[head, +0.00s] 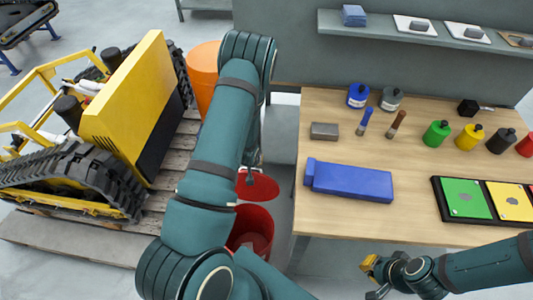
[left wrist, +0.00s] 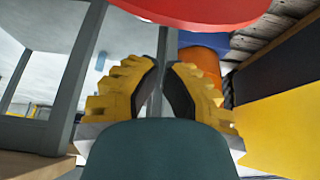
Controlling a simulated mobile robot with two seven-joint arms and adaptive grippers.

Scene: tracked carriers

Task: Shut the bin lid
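The red bin (head: 262,226) stands on the floor between the pallet and the workbench, partly covered by my left arm. Its red lid (head: 262,188) is up at the far side of the mouth, so the bin's inside shows. In the left wrist view the red lid (left wrist: 205,8) fills the top edge, beyond my left gripper's fingertips. My left gripper (left wrist: 161,64) has its yellow fingers nearly together, with nothing seen between them; the arm mostly hides it in the head view. Contact with the lid cannot be told. My right gripper (head: 366,280) is open and empty in front of the workbench.
The workbench (head: 320,215) at right holds a blue case (head: 350,181), bottles and a tray of coloured plates. A yellow tracked carrier (head: 125,105) sits on a pallet (head: 160,200) at left. An orange barrel (head: 203,70) stands behind my left arm.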

